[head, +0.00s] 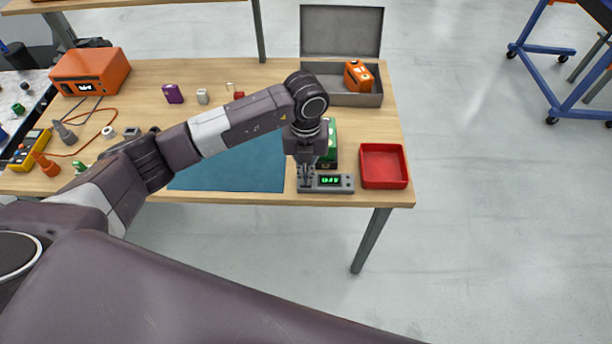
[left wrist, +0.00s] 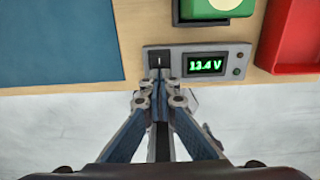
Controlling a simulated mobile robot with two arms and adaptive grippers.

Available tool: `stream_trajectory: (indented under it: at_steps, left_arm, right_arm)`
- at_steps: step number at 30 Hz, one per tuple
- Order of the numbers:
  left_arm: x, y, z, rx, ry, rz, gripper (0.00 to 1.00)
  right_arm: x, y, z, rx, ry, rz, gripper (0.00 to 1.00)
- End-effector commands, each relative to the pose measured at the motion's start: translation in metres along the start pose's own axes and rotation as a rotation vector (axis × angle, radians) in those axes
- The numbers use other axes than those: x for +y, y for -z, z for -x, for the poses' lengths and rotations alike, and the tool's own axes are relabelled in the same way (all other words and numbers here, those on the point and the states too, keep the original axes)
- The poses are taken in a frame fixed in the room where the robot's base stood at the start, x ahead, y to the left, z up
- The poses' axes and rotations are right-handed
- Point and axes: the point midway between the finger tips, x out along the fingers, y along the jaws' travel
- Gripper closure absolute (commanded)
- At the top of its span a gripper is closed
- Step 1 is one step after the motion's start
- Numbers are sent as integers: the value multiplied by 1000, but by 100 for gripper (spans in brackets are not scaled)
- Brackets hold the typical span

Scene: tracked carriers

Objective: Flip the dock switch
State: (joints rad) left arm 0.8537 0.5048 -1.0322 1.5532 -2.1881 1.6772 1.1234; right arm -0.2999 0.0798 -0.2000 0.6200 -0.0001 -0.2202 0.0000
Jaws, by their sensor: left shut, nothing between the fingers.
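The grey dock (head: 347,184) sits at the front edge of the wooden table; it also shows in the left wrist view (left wrist: 179,60). Its display (left wrist: 206,65) is lit green and reads 13.4 V. The black dock switch (left wrist: 159,60) is at the dock's left end, with a small white mark. My left gripper (head: 306,183) points down over that end. In the left wrist view its fingertips (left wrist: 160,86) are together, empty, right at the near side of the switch; I cannot tell if they touch it. My right gripper is not in view.
A green block (head: 331,140) stands just behind the dock. A red tray (head: 384,166) is to its right, and a blue mat (head: 235,170) to its left. An open grey case (head: 342,82) holds an orange device (head: 358,74) at the back.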

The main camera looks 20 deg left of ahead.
Motion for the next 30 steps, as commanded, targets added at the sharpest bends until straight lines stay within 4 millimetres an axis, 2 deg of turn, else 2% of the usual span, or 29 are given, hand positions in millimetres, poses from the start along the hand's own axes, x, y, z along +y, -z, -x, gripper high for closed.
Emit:
stream_trajectory:
  at_steps: [3,21,30]
  left_arm:
    - [0,-1,14,-2,1,0,100]
    - [0,-1,62,-3,1,0,100]
    - [0,0,63,-2,1,0,100]
  right_arm:
    - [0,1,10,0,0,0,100]
    - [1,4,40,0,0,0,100]
    - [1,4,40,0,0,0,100]
